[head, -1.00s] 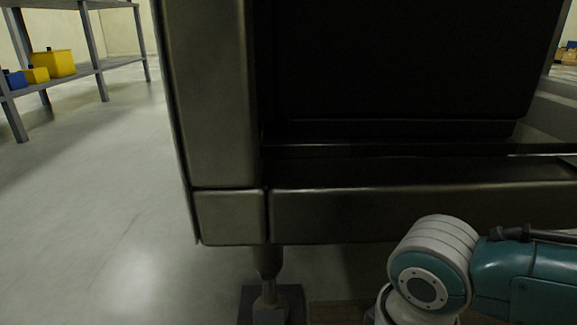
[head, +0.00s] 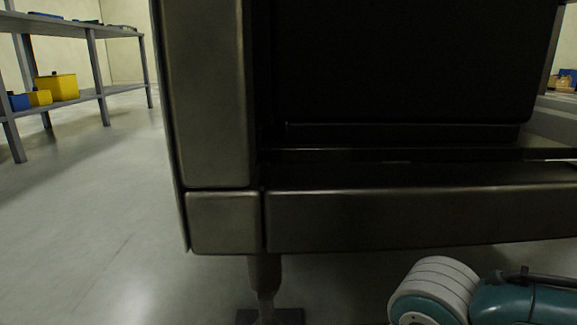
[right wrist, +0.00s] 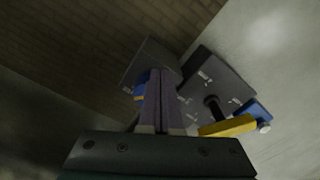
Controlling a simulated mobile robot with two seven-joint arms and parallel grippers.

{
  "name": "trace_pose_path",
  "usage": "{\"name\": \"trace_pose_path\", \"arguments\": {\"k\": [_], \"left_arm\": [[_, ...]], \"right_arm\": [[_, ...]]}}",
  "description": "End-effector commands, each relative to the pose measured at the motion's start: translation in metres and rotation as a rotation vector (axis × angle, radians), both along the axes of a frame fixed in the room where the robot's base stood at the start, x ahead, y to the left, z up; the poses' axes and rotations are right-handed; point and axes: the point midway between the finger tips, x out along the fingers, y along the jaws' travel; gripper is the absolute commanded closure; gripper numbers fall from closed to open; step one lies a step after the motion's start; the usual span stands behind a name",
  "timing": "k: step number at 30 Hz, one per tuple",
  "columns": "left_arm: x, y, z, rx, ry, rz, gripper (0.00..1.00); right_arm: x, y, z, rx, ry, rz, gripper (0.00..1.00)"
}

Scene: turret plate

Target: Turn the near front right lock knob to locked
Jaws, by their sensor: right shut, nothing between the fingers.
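My right gripper (right wrist: 160,78) is shut with nothing between its fingers. In the right wrist view its fingertips lie in front of a dark plate (right wrist: 150,52). Beside it is a second dark plate (right wrist: 232,85) with a black post, a yellow bar (right wrist: 228,126) and a blue piece (right wrist: 258,109). A small blue and orange part (right wrist: 140,90) shows just left of the fingers, partly hidden by them. I cannot tell which of these is the near front right lock knob, or its setting. My left gripper is out of view.
A large metal frame (head: 209,100) with a dark panel fills the head view. Its leg (head: 265,272) stands on a dark foot (head: 270,316). A shelf (head: 92,75) with yellow and blue boxes stands far left. The floor (head: 110,210) between is clear.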

Motion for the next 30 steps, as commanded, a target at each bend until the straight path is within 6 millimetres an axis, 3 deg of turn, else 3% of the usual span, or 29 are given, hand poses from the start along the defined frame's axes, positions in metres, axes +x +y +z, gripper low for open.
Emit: {"name": "trace_pose_path", "arguments": {"k": [16,30], "left_arm": [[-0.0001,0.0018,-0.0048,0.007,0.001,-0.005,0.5],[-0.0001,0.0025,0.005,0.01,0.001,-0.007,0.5]], "right_arm": [[0.0073,0.001,0.0001,0.001,-0.002,-0.001,1.0],[0.0083,-0.0053,0.0017,0.001,-0.001,-0.002,1.0]]}}
